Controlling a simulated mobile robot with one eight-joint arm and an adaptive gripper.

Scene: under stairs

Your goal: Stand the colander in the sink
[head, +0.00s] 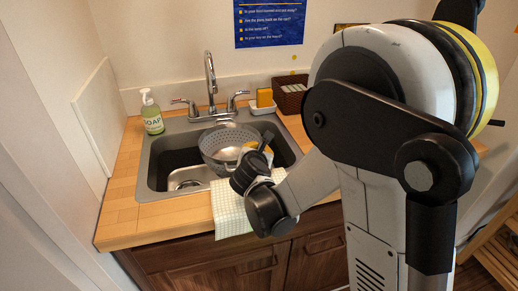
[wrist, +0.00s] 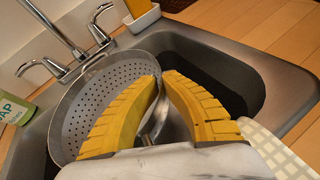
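The grey metal colander (head: 222,137), full of small holes, is at the middle of the steel sink (head: 146,172) in the head view. It is tilted, with its bowl large at the left of the wrist view (wrist: 105,90). My gripper (head: 254,147) is at its near right side. In the wrist view, the yellow fingers (wrist: 166,78) close around the colander's near rim or handle, which shows between them. Whether the colander's base touches the sink floor is hidden. My wrist covers part of the sink's front right.
The faucet (head: 210,75) and its two handles stand behind the sink. A soap bottle (head: 152,115) is at the back left. A sponge in a white holder (head: 262,108) and a dark basket (head: 290,95) are behind right. A checked cloth (head: 228,208) hangs over the front edge.

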